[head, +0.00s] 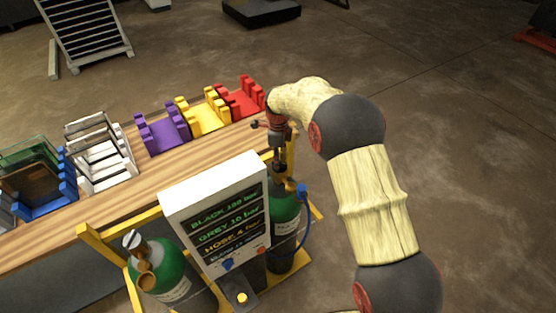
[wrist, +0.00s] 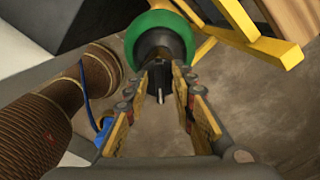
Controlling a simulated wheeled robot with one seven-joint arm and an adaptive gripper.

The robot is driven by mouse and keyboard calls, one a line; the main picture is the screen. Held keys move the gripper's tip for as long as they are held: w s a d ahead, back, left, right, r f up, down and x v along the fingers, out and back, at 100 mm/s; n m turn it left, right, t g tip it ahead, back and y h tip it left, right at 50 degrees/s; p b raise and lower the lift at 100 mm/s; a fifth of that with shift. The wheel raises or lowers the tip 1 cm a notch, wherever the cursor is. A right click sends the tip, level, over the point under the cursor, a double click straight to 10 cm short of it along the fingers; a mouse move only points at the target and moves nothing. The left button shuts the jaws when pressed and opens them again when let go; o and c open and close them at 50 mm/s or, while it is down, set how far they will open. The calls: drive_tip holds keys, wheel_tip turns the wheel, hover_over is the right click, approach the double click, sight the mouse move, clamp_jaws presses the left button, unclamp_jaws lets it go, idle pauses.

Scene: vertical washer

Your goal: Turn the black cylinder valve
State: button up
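The right gas cylinder (head: 284,215) has a green shoulder and stands in a yellow-framed rack. My gripper (head: 279,150) is directly above it, pointing down, and partly hides its top. In the wrist view my gripper (wrist: 162,80) has its yellow-padded fingers apart. The black valve (wrist: 158,82) lies between the fingertips, with the green cylinder top (wrist: 160,30) behind it. I cannot tell whether the pads touch the valve. A second green cylinder (head: 165,262) stands at the left of the rack with a grey valve handle (head: 131,239) on top.
A white display box (head: 215,205) with lines reading BLACK, GREY and HOSE stands between the cylinders. A blue hose (head: 305,225) hangs by the right cylinder. A wooden bench (head: 120,195) with coloured holders lies behind. A brown ribbed part (wrist: 55,125) is close at left in the wrist view.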

wheel_tip(320, 180, up, 12)
idle(0.8)
idle(0.3)
